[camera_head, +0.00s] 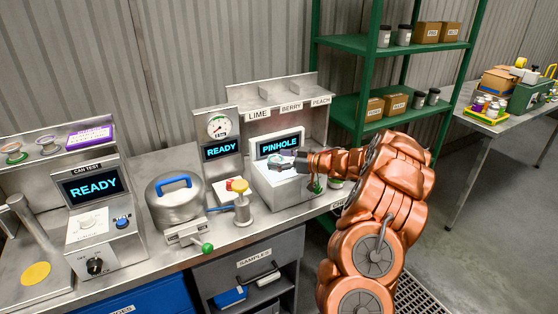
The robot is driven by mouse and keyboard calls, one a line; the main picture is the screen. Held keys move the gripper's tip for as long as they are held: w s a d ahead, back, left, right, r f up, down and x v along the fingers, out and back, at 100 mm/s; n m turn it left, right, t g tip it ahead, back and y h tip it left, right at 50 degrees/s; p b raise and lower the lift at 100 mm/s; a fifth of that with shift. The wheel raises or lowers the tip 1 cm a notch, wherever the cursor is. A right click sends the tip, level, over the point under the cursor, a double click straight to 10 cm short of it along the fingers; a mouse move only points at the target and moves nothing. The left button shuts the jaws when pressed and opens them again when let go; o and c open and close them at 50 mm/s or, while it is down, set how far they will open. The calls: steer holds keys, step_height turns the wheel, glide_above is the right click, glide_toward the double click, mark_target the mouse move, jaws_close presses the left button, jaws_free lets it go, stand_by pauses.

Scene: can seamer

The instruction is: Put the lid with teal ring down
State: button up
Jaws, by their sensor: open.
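My copper-coloured arm reaches in from the right. My gripper (306,163) is open at the front of the machine with the PINHOLE screen (278,145), small and partly hidden by its own links. A small pale disc-like piece (282,166) lies on that machine's top, just left of my fingertips. It may be the lid, but a teal ring cannot be made out on it. I cannot tell whether the fingers touch it.
Left of the machine stand a gauge unit reading READY (222,150), a round pot with a blue handle (174,196) and the can test box (95,215). Small lids on stands (47,143) sit at far left. A green shelf (350,45) stands behind.

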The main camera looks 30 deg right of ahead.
mark_target(283, 161)
steer(key=shift+f+b+v, duration=0.1)
steer(key=shift+b+v, duration=0.65)
steer(key=shift+v, duration=0.65)
steer(key=shift+f+b+v, duration=0.15)
steer(key=shift+b+v, duration=0.6)
steer(key=shift+v, duration=1.8)
steer(key=shift+r, duration=0.25)
